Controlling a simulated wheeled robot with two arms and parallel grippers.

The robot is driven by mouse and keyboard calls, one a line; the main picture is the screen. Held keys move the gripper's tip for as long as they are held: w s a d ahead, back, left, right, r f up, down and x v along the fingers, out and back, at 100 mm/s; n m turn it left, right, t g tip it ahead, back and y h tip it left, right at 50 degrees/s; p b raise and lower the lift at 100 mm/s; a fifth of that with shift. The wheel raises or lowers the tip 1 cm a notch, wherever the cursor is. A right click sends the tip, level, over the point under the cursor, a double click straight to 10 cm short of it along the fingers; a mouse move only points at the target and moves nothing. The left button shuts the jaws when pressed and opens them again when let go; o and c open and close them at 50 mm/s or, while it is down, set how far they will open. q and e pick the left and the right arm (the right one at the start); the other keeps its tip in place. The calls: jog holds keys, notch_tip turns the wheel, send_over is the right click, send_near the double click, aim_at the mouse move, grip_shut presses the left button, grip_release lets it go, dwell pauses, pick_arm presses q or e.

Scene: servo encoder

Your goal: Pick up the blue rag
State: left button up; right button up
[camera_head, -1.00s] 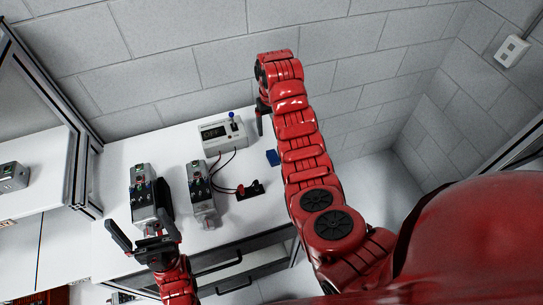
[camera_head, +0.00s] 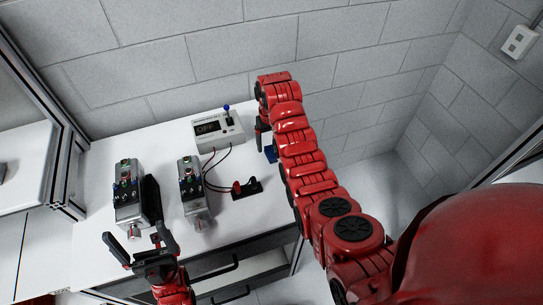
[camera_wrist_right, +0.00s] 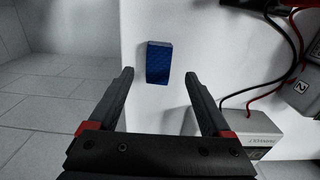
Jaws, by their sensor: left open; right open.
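The blue rag (camera_wrist_right: 158,62) is a small folded block on the white table. In the right wrist view it lies beyond the fingertips, between the lines of the two fingers. In the head view the rag (camera_head: 270,154) is partly hidden by my right arm. My right gripper (camera_wrist_right: 160,73) is open and empty, with the rag apart from both fingers; in the head view its dark fingers (camera_head: 262,138) show beside the rag. My left gripper (camera_head: 146,240) is open and empty at the table's front left, near a grey servo motor.
Two grey servo motors (camera_head: 128,195) (camera_head: 192,190) stand on the white table (camera_head: 243,217). A control box (camera_head: 217,130) with an OFF display and a blue-topped knob stands behind, wired to a small black part with red ends (camera_head: 246,188). A block wall rises behind.

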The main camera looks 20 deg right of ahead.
aim_at(271, 152)
jog(key=shift+d+f+p, duration=0.1)
jog(key=shift+f+p, duration=0.25)
jog(key=shift+p, duration=0.55)
notch_tip(271, 152, down, 2)
jog(key=shift+f+p, duration=0.15)
jog(key=shift+p, duration=0.35)
jog(key=shift+f, duration=0.4)
grip_shut()
